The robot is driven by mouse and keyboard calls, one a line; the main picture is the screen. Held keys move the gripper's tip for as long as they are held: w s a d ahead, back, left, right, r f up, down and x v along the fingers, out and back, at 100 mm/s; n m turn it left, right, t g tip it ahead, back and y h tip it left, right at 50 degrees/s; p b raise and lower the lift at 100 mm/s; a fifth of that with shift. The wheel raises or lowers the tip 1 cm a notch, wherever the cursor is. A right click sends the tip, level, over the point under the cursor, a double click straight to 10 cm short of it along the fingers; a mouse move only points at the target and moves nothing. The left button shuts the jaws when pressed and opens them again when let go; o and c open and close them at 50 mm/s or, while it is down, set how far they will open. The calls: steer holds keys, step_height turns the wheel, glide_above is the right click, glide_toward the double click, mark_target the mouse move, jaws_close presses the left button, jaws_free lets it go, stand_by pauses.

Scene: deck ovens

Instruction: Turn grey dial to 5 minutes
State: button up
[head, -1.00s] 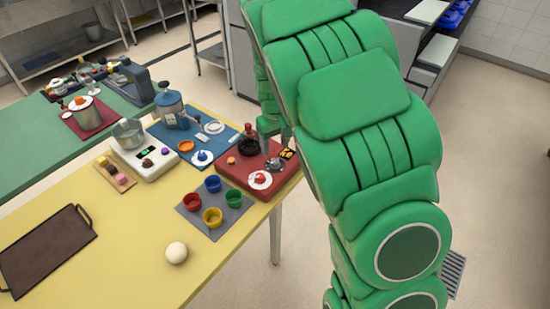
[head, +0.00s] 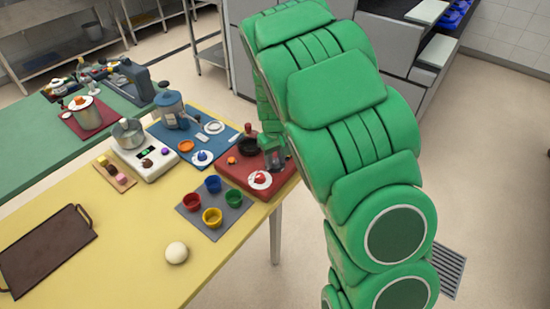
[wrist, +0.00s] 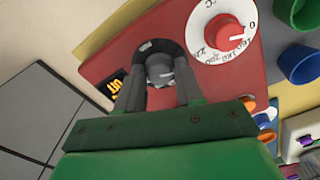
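The grey dial (wrist: 160,73) sits on a dark round base on the red panel, which shows in the wrist view (wrist: 120,50) and at the table's right edge in the head view (head: 231,178). My gripper (wrist: 161,82) is open, with one finger on each side of the dial and a small gap visible. I cannot tell whether a finger touches it. In the head view my gripper (head: 273,152) is low over the panel and hides the dial. The dial's minute marks cannot be read.
A red knob (wrist: 223,32) on a white temperature scale is close by on the same panel. Coloured cups (head: 212,217) on a grey mat are in front. The floor right of the table is clear.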

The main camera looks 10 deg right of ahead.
steer(key=c, duration=0.3)
steer(key=shift+c, duration=0.2)
steer(key=shift+m, duration=3.6)
steer(key=o, duration=1)
steer(key=shift+r, duration=0.1)
